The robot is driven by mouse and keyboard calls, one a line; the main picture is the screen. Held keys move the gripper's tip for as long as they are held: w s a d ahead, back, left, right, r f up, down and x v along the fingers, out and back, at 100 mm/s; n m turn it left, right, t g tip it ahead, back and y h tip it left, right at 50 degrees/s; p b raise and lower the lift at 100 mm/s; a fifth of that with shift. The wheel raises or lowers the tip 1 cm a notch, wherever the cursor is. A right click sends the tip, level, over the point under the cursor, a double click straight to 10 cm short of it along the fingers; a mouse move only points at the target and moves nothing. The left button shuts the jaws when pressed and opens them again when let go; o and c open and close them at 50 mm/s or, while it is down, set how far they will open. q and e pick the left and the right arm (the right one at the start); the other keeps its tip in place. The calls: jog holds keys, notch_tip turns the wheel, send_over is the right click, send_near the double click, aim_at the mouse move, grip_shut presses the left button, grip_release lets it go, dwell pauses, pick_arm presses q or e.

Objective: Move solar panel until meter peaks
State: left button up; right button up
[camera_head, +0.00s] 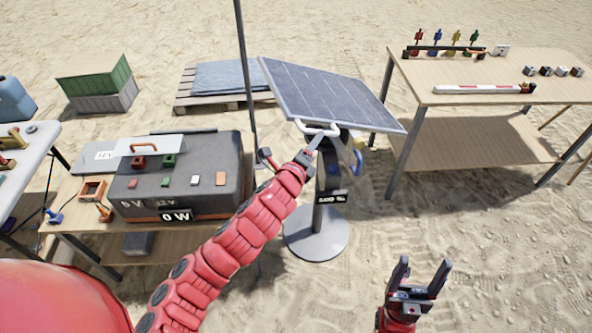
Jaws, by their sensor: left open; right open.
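The solar panel (325,95) is dark blue and tilted on top of a grey post stand with a round base (316,235). A white handle (316,127) sits at the panel's near lower edge. My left gripper (315,144) is open at the end of the red arm, right by this handle. I cannot tell whether it touches the handle. My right gripper (420,272) is open and empty, above the sand at lower right.
A wooden table (470,101) at the right holds small tools and blocks. A low wooden table (68,222) carries the meter box. A thin dark pole (243,60) stands left of the panel. A pallet (195,103) and green crate (95,78) are behind. Sand at lower right is clear.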

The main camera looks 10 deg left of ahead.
pick_arm(q)
jog(key=p+v, duration=0.2)
jog(key=v, duration=0.9)
jog(key=shift+s+p, duration=0.15)
jog(key=shift+p, duration=0.15)
jog(key=shift+r, duration=0.1)
